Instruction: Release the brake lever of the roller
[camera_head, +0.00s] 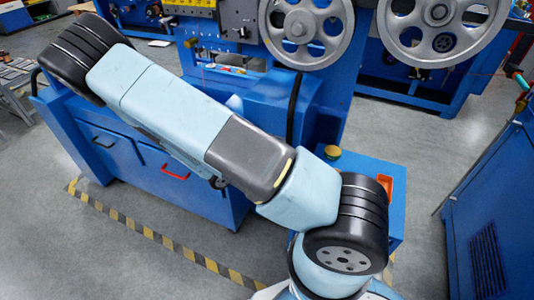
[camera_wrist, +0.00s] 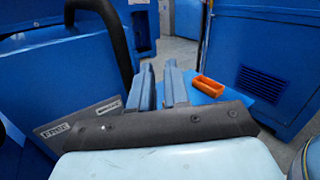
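In the wrist view, my gripper (camera_wrist: 161,88) shows two blue-grey fingers, apart at the tips with nothing between them. It is hidden behind my arm in the head view. The roller is perhaps one of the grey spoked wheels: one (camera_head: 305,28) at top centre, a larger one (camera_head: 438,22) at top right. I cannot identify the brake lever with certainty. A black curved bar (camera_head: 293,105) runs down the blue machine below the smaller wheel. A similar thick black bar (camera_wrist: 113,30) rises left of my fingers in the wrist view, not touching them.
A blue cabinet (camera_head: 368,168) carries an orange tray (camera_head: 386,188), also seen in the wrist view (camera_wrist: 210,86). A blue machine (camera_head: 495,190) stands at right.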

